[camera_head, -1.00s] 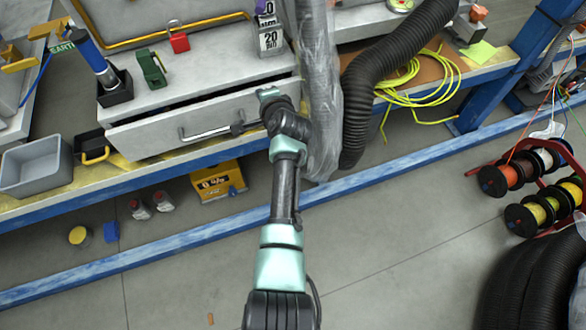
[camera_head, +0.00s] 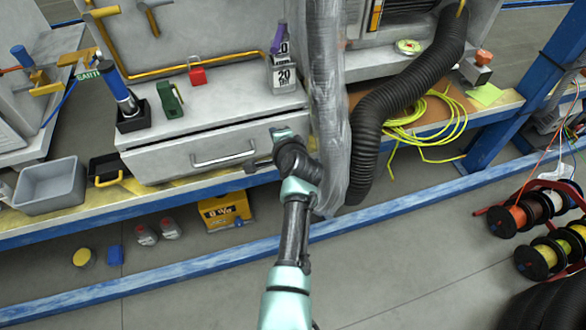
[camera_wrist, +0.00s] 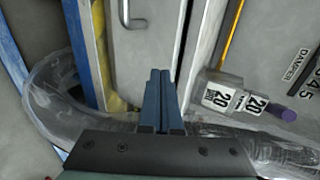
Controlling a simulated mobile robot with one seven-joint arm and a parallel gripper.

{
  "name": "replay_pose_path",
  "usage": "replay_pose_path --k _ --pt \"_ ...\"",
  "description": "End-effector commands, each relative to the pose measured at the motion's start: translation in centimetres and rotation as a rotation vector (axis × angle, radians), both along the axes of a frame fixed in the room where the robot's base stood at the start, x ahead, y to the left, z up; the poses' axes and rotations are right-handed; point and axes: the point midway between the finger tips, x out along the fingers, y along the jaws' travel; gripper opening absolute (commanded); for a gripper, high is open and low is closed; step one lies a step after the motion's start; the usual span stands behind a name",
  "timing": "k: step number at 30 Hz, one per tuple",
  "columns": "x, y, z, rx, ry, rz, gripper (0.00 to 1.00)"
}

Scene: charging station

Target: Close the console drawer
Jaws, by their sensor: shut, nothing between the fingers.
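The console drawer (camera_head: 165,160) is a pale grey front with a metal bar handle (camera_head: 223,158), set under the console top. It sits close beneath the top with only a thin dark line along its upper edge; I cannot tell if it is fully flush. My gripper (camera_head: 257,164) is at the right part of the drawer front, right of the handle and not around it. In the wrist view the gripper (camera_wrist: 160,78) has its dark fingers together and empty, pointing at the drawer front (camera_wrist: 150,52), with the handle (camera_wrist: 128,14) beyond. Contact cannot be told.
A clear plastic-wrapped hose (camera_head: 326,100) and a black corrugated hose (camera_head: 378,120) hang just right of my gripper. A grey bin (camera_head: 50,188) stands left on the bench. Cable spools (camera_head: 540,215) stand right.

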Motion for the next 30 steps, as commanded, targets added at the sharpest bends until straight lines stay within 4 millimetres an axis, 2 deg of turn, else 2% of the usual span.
replay_pose_path --k 12,18,27,30 --pt "-5.6 -1.7 3.3 0.000 0.004 -0.001 0.00" --pt "-7.7 -2.3 4.4 0.000 0.005 -0.001 0.00" --pt "-8.6 -2.6 4.9 0.001 0.005 0.000 0.00" --pt "-8.1 -2.6 6.3 -0.027 -0.029 0.007 0.00"
